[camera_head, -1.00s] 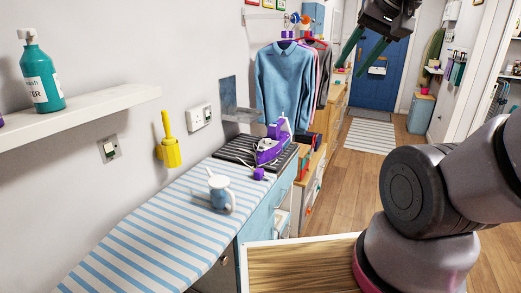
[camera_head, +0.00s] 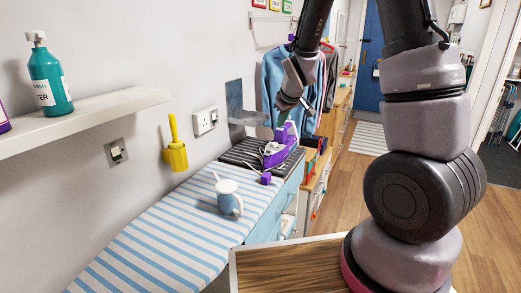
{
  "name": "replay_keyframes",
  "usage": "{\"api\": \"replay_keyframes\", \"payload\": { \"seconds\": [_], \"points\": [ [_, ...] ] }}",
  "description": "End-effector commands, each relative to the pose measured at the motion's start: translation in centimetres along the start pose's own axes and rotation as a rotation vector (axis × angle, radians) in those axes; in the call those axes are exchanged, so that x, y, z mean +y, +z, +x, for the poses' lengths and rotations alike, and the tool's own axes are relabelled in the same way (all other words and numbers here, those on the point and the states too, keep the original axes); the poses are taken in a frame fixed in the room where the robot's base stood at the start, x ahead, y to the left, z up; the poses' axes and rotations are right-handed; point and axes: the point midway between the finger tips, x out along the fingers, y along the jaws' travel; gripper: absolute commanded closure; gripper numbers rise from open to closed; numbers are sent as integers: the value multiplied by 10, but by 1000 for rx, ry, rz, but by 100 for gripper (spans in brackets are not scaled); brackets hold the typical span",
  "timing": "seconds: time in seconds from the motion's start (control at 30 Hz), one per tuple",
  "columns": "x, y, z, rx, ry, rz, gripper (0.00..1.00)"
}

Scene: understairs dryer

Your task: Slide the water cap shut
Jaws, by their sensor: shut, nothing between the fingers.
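A purple and white steam iron (camera_head: 283,152) rests on a dark ribbed pad (camera_head: 240,152) at the far end of the striped ironing board (camera_head: 165,236). The water cap is too small to make out on the iron, so I cannot tell how it sits. My gripper (camera_head: 282,124) is pointed down just above the top of the iron, with its fingers shut and empty. The fingers are small here and partly merge with the iron, so I cannot tell whether they touch it.
A small blue and white jug (camera_head: 228,198) stands on the board. A small purple block (camera_head: 266,178) lies before the iron. Clothes (camera_head: 273,80) hang behind. A yellow holder (camera_head: 175,156) and a shelf with a teal bottle (camera_head: 50,82) are on the left wall.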

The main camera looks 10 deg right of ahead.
Motion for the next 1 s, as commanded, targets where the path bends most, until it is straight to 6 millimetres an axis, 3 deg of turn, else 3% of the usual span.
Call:
{"api": "replay_keyframes", "payload": {
  "seconds": [0.03, 0.1, 0.2, 0.57, 0.97, 1.0],
  "points": [
    [-9, 4, 23, -8, 2, -62, 100],
    [-17, 7, 47, -4, 10, -141, 100],
    [-26, 11, 71, 2, 18, -229, 100],
    [-33, 15, 110, 9, 25, -302, 100],
    [-31, 14, 193, 9, 24, -300, 100],
    [-23, 11, 195, 12, 27, -296, 100]
  ]
}}
